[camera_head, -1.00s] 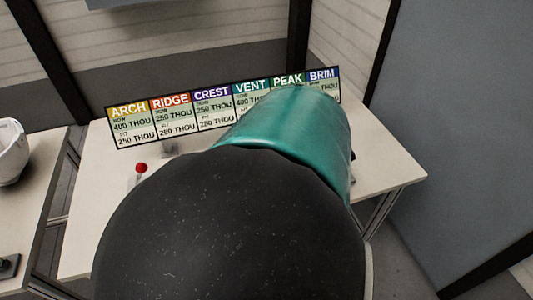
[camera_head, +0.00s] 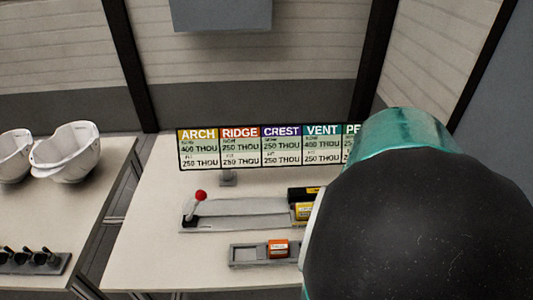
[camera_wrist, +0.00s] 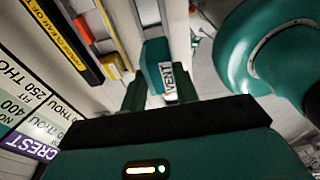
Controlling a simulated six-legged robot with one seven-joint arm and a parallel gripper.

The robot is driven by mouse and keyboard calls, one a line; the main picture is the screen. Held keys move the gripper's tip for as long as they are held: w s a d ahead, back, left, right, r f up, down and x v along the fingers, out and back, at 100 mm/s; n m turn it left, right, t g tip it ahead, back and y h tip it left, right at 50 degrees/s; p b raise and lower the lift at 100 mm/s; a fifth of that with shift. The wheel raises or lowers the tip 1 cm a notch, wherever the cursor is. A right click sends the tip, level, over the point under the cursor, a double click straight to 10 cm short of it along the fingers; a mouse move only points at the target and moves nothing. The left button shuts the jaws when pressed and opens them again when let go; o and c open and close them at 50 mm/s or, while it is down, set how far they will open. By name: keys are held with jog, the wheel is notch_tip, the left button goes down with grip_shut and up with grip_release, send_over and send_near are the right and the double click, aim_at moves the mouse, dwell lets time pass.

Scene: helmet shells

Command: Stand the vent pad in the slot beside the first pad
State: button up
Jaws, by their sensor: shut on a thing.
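The vent pad (camera_wrist: 158,66) is a teal block with a white "VENT" label in the wrist view. My gripper (camera_wrist: 160,92) is shut on it, with a finger on each side. An orange pad (camera_head: 278,248) stands in the grey slotted tray (camera_head: 242,255) at the table's front in the head view. The tray's left part looks empty; its right end is hidden behind my arm. My gripper and the vent pad are hidden behind my arm in the head view.
A grey fixture (camera_head: 230,208) with a red-knobbed lever (camera_head: 200,196) lies behind the tray. A yellow pad (camera_head: 303,211) and a black, yellow-marked bar (camera_head: 300,194) are at its right. A colour-headed sign (camera_head: 262,147) stands behind. White helmet shells (camera_head: 68,155) sit on the left table.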

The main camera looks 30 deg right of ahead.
jog(key=shift+d+f, duration=0.1)
jog(key=shift+d, duration=0.25)
jog(key=w+d+f, duration=0.4)
jog(key=f, duration=0.1)
jog(key=w+d+f, duration=0.4)
jog(key=w+d, duration=0.1)
jog(key=shift+w+d+f, duration=0.1)
jog(key=shift+w+f, duration=0.05)
jog(key=shift+f, duration=1.7)
jog(key=shift+f, duration=0.2)
jog(key=o, duration=1.1)
jog(key=shift+c, duration=0.2)
